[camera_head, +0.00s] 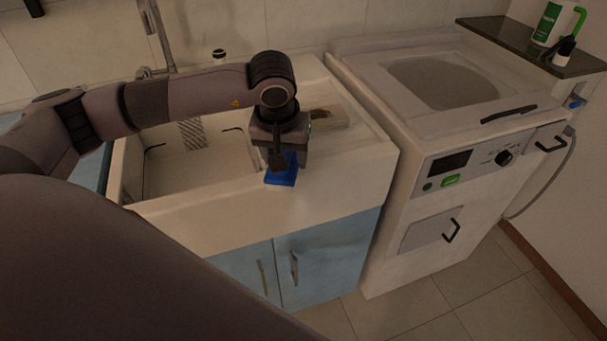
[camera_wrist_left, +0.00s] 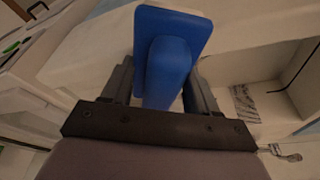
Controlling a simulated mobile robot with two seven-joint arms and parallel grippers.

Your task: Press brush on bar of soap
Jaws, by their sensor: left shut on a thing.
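My left gripper (camera_head: 277,158) is over the front rim of the sink, pointing down. It is shut on a blue brush (camera_head: 283,172), whose flat block sits low at the front rim. I cannot tell if it touches the rim. The brush also shows in the left wrist view (camera_wrist_left: 172,68), its handle between the two fingers (camera_wrist_left: 160,82) and its flat blue base beyond them. I cannot make out a bar of soap for certain. A small brown patch (camera_head: 320,113) lies on the ledge behind the gripper, partly hidden by it. My right gripper is not in view.
The white sink basin (camera_head: 165,180) opens left of the gripper, with a tap (camera_head: 157,40) behind it. Blue cabinet doors (camera_head: 325,255) are below. A white washing machine (camera_head: 440,160) stands to the right. Bottles (camera_head: 552,24) stand on a dark shelf (camera_head: 520,45).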

